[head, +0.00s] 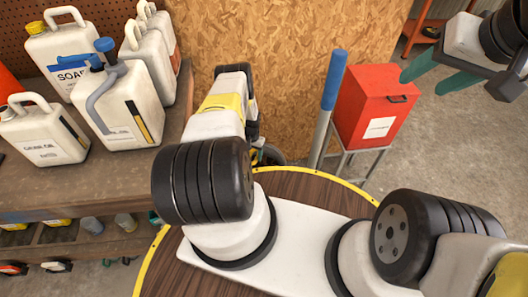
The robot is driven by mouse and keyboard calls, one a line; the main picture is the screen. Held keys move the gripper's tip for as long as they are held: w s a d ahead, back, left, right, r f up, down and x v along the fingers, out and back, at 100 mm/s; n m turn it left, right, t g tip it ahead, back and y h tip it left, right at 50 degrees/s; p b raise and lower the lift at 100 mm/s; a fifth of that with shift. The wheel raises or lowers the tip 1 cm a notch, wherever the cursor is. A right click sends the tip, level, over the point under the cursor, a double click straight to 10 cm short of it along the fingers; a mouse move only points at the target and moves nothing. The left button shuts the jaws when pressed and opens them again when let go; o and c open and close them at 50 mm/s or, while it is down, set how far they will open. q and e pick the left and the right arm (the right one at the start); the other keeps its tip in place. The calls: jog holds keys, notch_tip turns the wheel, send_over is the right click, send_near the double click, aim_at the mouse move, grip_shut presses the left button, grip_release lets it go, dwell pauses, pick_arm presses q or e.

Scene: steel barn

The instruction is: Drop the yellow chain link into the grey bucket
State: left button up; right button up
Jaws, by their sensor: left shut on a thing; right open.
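I see neither the yellow chain link nor the grey bucket in the head view. My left arm reaches forward at the middle left, and its own links hide whatever is at its end, so I cannot make out the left gripper. My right gripper (419,85) is at the upper right. Its two teal fingers are apart with nothing between them, above the concrete floor and just right of the red box.
A wooden bench (60,187) at the left holds several white jugs (119,108). A red box (374,105) sits on a grey metal stand (345,165). A blue-topped pole (334,80) stands left of it. A chipboard wall (290,50) is behind. Concrete floor (470,150) is clear at right.

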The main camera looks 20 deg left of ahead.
pick_arm(q)
jog(key=o, duration=1.6)
notch_tip(320, 180, up, 8)
jog(key=shift+f, duration=0.1)
